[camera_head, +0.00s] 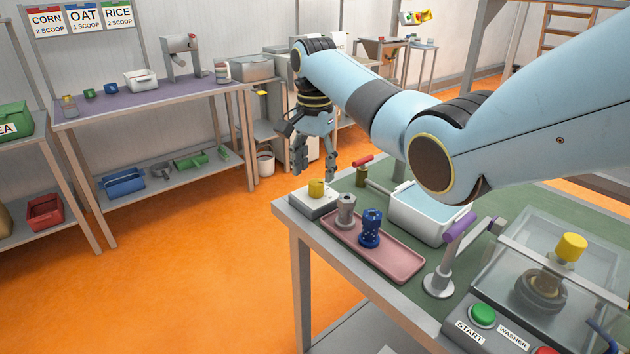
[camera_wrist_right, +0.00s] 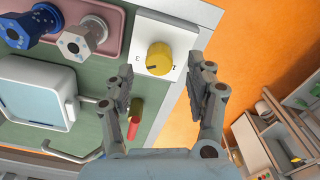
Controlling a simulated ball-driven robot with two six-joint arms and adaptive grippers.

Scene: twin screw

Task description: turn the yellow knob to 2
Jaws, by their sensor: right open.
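The yellow knob (camera_head: 316,188) stands on a white box at the near left corner of the green-topped table. My right gripper (camera_head: 315,170) is open and empty, pointing down above and behind the knob. In the right wrist view its two fingers (camera_wrist_right: 162,78) are spread either side of the knob's line, apart from it. My left gripper is not in view.
A pink tray (camera_head: 395,268) holding grey and blue bolt-like parts lies beside the box. Orange floor lies left.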

